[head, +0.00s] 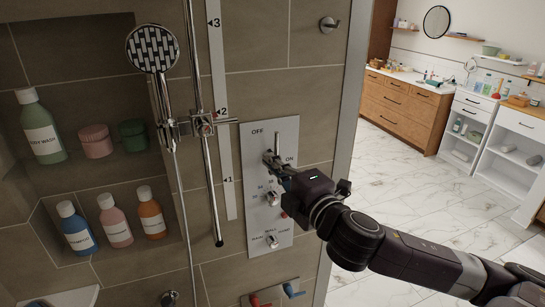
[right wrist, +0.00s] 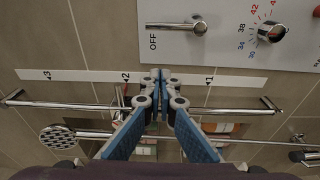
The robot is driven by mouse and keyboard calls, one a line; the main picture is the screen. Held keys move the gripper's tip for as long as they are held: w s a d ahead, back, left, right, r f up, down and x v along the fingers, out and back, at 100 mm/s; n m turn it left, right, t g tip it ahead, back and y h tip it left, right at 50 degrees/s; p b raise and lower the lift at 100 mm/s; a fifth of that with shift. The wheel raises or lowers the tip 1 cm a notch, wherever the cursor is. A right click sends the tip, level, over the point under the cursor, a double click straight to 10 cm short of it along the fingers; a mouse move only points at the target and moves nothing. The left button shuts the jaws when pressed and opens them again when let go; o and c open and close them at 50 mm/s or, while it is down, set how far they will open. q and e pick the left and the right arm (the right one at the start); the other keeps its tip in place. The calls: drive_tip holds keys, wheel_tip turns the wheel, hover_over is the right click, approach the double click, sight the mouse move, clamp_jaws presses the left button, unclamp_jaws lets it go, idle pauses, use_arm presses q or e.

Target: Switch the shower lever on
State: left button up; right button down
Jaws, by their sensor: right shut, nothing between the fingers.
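The shower panel (head: 283,223) is a light plate on the tiled wall, with OFF and ON marks. Its chrome shower lever (head: 277,145) points up beside the OFF mark. In the right wrist view the lever (right wrist: 175,27) lies along the OFF mark, clear of the fingers. My right gripper (head: 270,160) reaches in from the right, its fingertips close to the lever's lower end. In the right wrist view the gripper (right wrist: 160,75) is shut and empty, with blue finger pads. The arm and gripper hide part of the panel. My left gripper is not in view.
A temperature knob (right wrist: 271,32) sits on the panel below the lever. The hand shower (head: 153,50) hangs on a chrome rail (head: 208,185) left of the panel. Wall niches hold several bottles, such as a green one (head: 40,127). The floor (head: 395,190) at right is clear.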

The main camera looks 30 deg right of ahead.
drive_tip(key=w, duration=0.5)
drive_tip(key=w+d, duration=0.1)
drive_tip(key=w, duration=0.2)
drive_tip(key=shift+w+r+p, duration=0.15)
drive_tip(key=shift+w+p, duration=0.15)
use_arm(q)
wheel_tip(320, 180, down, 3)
drive_tip(key=b, duration=0.2)
drive_tip(key=shift+b, duration=0.3)
use_arm(e)
drive_tip(key=s+d, duration=0.2)
drive_tip(key=d, duration=0.1)
drive_tip(key=shift+d+f, duration=0.2)
drive_tip(key=shift+d, duration=0.1)
